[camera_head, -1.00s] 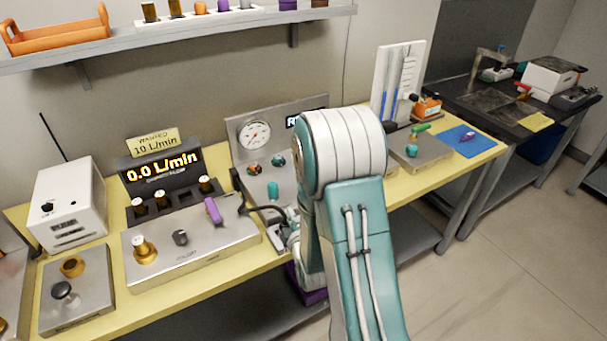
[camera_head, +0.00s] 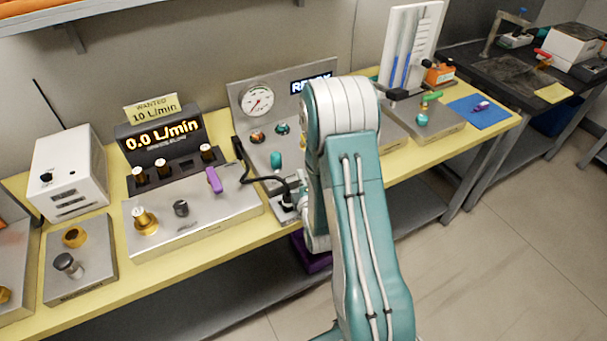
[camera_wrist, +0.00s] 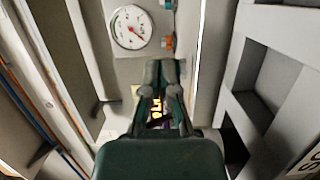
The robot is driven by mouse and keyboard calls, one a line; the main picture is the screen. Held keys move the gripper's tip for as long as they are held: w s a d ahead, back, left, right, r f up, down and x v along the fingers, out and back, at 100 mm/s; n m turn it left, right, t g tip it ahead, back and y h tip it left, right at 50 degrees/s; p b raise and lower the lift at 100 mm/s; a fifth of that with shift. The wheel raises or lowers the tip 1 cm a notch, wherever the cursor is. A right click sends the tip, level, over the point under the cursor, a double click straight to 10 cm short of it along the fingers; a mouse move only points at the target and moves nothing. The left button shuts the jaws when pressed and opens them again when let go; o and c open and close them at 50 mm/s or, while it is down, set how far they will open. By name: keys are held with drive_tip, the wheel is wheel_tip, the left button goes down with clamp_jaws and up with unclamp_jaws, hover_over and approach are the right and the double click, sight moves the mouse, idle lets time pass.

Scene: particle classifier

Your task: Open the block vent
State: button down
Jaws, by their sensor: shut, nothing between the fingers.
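I cannot tell for sure which part is the block vent. A metal block (camera_head: 180,236) on the yellow bench carries a brass knob (camera_head: 144,219), a black knob (camera_head: 181,208) and a purple lever (camera_head: 214,180).
A flow display (camera_head: 162,134) reads 0.0 L/min under a sign (camera_head: 152,108) wanting 10 L/min. A white box (camera_head: 68,170) stands at the left. A plate with a teal knob (camera_head: 421,119) lies to the right.

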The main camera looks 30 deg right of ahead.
sight(295, 169)
drive_tip(key=x, duration=0.6)
drive_tip(key=shift+w, duration=0.35)
drive_tip(key=d, duration=0.3)
drive_tip(key=shift+w, duration=0.25)
drive_tip(key=shift+d, duration=0.65)
drive_tip(key=shift+a, duration=0.1)
